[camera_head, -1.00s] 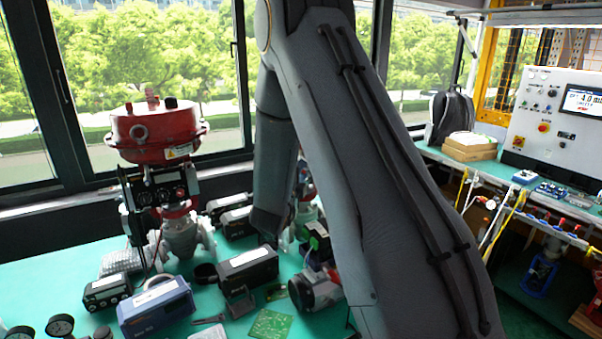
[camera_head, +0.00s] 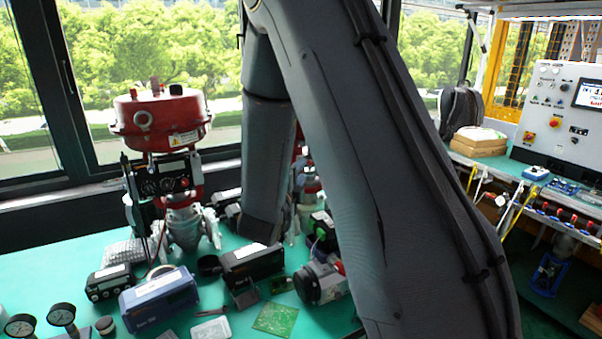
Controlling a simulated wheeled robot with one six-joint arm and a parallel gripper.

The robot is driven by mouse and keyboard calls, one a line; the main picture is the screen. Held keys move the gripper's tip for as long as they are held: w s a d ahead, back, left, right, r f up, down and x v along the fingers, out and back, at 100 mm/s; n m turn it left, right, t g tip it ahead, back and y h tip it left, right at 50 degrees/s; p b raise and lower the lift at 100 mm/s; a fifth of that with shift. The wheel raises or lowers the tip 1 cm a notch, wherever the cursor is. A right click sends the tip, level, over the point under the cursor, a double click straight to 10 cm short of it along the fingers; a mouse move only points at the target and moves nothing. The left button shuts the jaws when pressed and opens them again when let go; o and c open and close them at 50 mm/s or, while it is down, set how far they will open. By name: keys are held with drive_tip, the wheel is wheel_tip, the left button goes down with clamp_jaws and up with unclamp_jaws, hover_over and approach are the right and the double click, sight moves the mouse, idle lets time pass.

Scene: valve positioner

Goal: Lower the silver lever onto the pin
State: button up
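A red valve actuator (camera_head: 160,124) on a grey valve body (camera_head: 186,226) stands at the left of the green bench, with a black positioner box (camera_head: 165,183) mounted on its front. I cannot make out the silver lever or the pin at this size. My arm crosses the middle of the view and bends downward behind the black devices. My gripper is not visible; the arm links end near the bench, to the right of the red actuator, and do not touch it.
On the green bench (camera_head: 60,275) are a blue box (camera_head: 160,300), black boxes (camera_head: 252,262), a green circuit board (camera_head: 276,319) and pressure gauges (camera_head: 62,315). Windows stand behind. A white control panel (camera_head: 560,115) is at the right. The bench's left part has bare room.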

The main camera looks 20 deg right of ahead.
idle(0.3)
drive_tip(key=a+f+n+y, duration=0.4)
drive_tip(key=a+n+y, duration=0.1)
drive_tip(key=n+y, duration=0.15)
drive_tip(key=s+a+f+n+g+y, duration=0.2)
drive_tip(key=s+a+f+n+g, duration=0.1)
drive_tip(key=s+n, duration=0.3)
drive_tip(key=s+a+f+n+g+y, duration=0.3)
drive_tip(key=s+a+n+g, duration=0.1)
drive_tip(key=s+a+n, duration=0.2)
drive_tip(key=shift+s+a+n+y, duration=0.2)
drive_tip(key=shift+s+n+y, duration=0.25)
drive_tip(key=shift+n, duration=0.3)
drive_tip(key=s+n+g, duration=0.1)
drive_tip(key=s+n, duration=0.1)
drive_tip(key=s, duration=0.2)
drive_tip(key=s+n+g, duration=0.2)
drive_tip(key=s, duration=0.3)
drive_tip(key=s+n+g, duration=0.1)
drive_tip(key=s+n, duration=0.1)
drive_tip(key=s, duration=0.2)
drive_tip(key=shift+s+d+f+g, duration=0.2)
drive_tip(key=shift+d+f+g, duration=0.05)
drive_tip(key=shift+f+g, duration=0.15)
drive_tip(key=shift+c, duration=1.4)
